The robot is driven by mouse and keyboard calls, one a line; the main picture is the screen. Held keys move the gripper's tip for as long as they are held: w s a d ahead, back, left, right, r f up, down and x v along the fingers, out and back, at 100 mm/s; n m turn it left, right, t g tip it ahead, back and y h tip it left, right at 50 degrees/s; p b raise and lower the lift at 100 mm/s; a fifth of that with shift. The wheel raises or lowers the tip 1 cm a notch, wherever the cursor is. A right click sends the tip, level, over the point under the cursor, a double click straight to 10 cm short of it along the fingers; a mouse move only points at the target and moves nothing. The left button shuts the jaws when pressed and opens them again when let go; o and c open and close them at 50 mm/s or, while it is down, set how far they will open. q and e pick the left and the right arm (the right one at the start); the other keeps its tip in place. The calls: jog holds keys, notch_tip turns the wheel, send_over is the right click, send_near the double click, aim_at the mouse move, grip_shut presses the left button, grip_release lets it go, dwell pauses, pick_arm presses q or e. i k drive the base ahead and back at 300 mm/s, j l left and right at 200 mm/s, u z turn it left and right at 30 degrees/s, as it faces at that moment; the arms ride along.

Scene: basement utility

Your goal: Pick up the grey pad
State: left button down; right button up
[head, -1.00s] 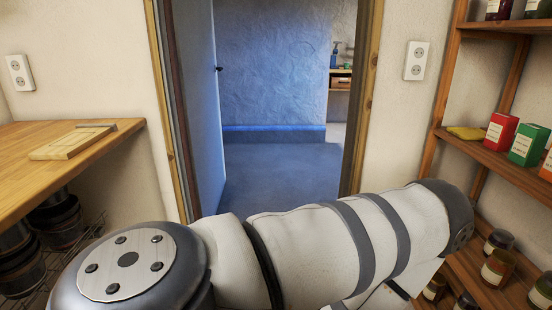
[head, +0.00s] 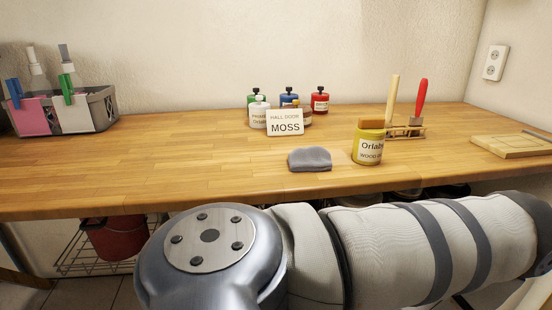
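The grey pad (head: 310,159) lies on the wooden worktop, near its front edge and around the middle of the head view. It is a small, dark grey, rounded block. Nothing covers it. A white arm of mine crosses the bottom of the view in front of the worktop, below the pad and apart from it. Neither gripper shows in the head view.
The worktop (head: 180,160) is clear left of the pad. A yellow tin (head: 368,146) stands close to its right. Behind it are a "HALL DOOR MOSS" card (head: 285,122) and several small bottles. A grey caddy (head: 102,108) stands far left, a wooden board (head: 512,146) far right.

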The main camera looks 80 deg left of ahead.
aim_at(314, 159)
jog(key=u, duration=2.4)
